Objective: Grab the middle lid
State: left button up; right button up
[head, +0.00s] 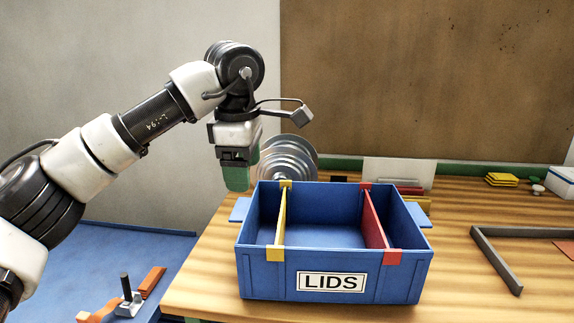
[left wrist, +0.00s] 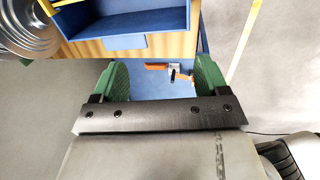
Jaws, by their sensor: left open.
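Several round metal lids (head: 284,152) of different sizes overlap behind the left part of the blue bin marked LIDS (head: 332,255). The bin hides their lower part, and I cannot clearly tell the middle lid from the others. My left gripper (head: 238,178) hangs fingers down, just left of the lids in the head view. In the left wrist view its green fingers (left wrist: 160,72) stand wide apart with nothing between them. The lids (left wrist: 28,28) show there at the top left, outside the fingers. My right gripper is not in view.
The bin has a yellow divider (head: 281,218) and a red divider (head: 374,218), and its visible inside looks empty. A grey angled bar (head: 497,262) and yellow pieces (head: 501,179) lie on the wooden table (head: 460,250) at right. A tool with orange parts (head: 128,304) lies on a lower blue surface.

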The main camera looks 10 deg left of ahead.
aim_at(275, 163)
jog(key=i, duration=1.05)
